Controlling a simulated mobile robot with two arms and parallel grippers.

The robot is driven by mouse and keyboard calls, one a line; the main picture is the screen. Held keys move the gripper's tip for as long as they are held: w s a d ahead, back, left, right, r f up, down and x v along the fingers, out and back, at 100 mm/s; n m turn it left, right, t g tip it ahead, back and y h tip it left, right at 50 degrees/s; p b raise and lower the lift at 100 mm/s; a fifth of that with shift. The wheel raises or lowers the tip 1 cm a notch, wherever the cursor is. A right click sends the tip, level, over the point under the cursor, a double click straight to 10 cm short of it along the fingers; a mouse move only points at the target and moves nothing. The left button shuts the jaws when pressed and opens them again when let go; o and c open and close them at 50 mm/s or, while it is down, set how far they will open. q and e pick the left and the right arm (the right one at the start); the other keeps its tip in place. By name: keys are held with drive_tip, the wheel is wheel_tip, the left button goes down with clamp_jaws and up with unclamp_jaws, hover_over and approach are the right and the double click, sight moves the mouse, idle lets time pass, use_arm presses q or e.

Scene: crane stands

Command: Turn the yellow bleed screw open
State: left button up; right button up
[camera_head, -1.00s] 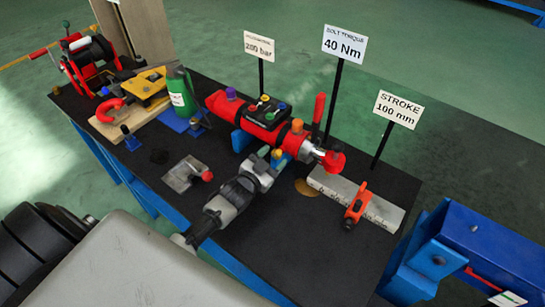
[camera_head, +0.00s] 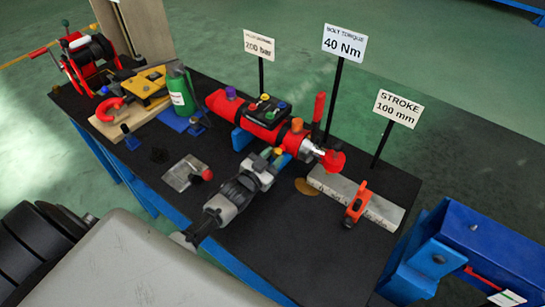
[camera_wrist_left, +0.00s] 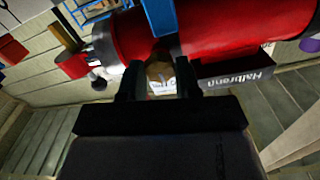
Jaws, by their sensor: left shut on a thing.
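The red hydraulic cylinder (camera_head: 262,124) lies on the dark bench top, its silver rod and red end pointing right. The small yellow bleed screw (camera_head: 278,152) shows at its near side. My left gripper (camera_head: 271,159) reaches in from the lower left, its fingertips at the screw. In the left wrist view, the fingers (camera_wrist_left: 160,82) are shut on the yellow-brown screw head (camera_wrist_left: 159,71), in front of the red cylinder body (camera_wrist_left: 230,28). The fingers hide part of the screw, and its turn angle cannot be told. My right gripper is not in view.
Signs on posts, such as the 40 Nm sign (camera_head: 343,43), stand behind the cylinder. A grey bar (camera_head: 383,209) with an orange clamp (camera_head: 356,203) lies to the right. A grey plate (camera_head: 183,174) with a red knob and a green bottle (camera_head: 180,91) are to the left.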

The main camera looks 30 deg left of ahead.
use_arm(q)
drive_tip(key=n, duration=0.9)
drive_tip(key=shift+f+n, duration=0.1)
drive_tip(key=shift+n, duration=0.2)
drive_tip(key=n+b, duration=0.2)
drive_tip(key=n, duration=0.3)
drive_tip(key=shift+n+b, duration=0.9)
drive_tip(key=shift+n, duration=1.8)
drive_tip(key=o, duration=0.9)
drive_tip(key=shift+o, duration=0.2)
drive_tip(key=shift+s, duration=0.1)
